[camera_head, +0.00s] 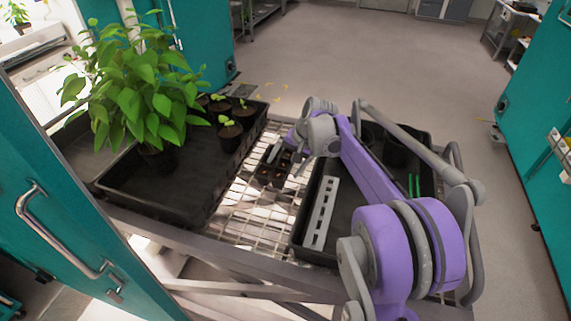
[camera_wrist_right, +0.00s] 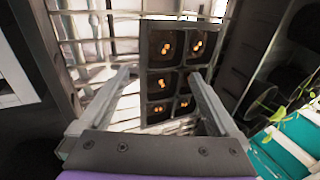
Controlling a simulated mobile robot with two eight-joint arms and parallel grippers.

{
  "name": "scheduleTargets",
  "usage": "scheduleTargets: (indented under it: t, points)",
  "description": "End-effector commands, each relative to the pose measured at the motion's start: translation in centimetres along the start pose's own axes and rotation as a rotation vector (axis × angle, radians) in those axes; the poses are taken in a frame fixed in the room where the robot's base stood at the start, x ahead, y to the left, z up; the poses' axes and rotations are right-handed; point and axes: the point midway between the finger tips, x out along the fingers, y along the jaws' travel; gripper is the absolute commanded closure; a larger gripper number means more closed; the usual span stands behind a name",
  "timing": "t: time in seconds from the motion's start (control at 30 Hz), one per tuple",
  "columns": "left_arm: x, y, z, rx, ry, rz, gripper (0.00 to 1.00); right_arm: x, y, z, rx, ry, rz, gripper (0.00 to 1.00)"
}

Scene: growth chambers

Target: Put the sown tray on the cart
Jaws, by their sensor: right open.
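The sown tray (camera_head: 270,174) is a small black cell tray with orange seeds in its dark cells. It is at the wire-grid top of the cart (camera_head: 250,215), in the gap between two large black trays. It also shows in the right wrist view (camera_wrist_right: 171,70). My right gripper (camera_head: 285,160) is open at the tray, with one finger on each side of its near part in the right wrist view (camera_wrist_right: 160,88). I cannot tell whether the fingers touch it or whether its underside rests on the wires. My left gripper is not in view.
The left black tray (camera_head: 180,215) holds a tall leafy plant (camera_head: 140,95) and several small potted seedlings (camera_head: 230,130). The right black tray (camera_head: 345,225) holds a grey slotted strip (camera_head: 320,212) and green stakes (camera_head: 414,185). Teal cabinets stand on both sides. Bare wire grid lies nearer me.

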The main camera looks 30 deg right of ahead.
Motion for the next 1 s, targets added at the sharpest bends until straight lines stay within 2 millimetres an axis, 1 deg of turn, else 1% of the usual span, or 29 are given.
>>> scheduleTargets:
  t: [0.17, 0.4, 0.5, 0.6, 0.73, 1.0]
  points:
    - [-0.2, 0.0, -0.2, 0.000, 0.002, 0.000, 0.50, -2.3, -0.1, 0.0, 0.002, 0.001, 0.000, 0.03]
    - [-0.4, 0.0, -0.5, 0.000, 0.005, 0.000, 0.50, -7.5, -0.1, -0.1, 0.002, 0.002, 0.000, 0.03]
    - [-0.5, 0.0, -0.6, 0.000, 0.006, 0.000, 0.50, -9.5, -0.1, -0.1, 0.001, 0.002, 0.000, 0.03]
    - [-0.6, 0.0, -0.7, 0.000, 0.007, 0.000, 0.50, -10.9, -0.1, 0.0, 0.002, 0.001, 0.000, 0.03]
    - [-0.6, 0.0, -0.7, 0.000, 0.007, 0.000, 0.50, -11.9, -0.1, 0.0, 0.001, 0.000, 0.000, 0.03]
    - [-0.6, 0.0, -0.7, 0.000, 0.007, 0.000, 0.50, -12.2, -0.1, 0.0, 0.000, 0.000, 0.000, 0.03]
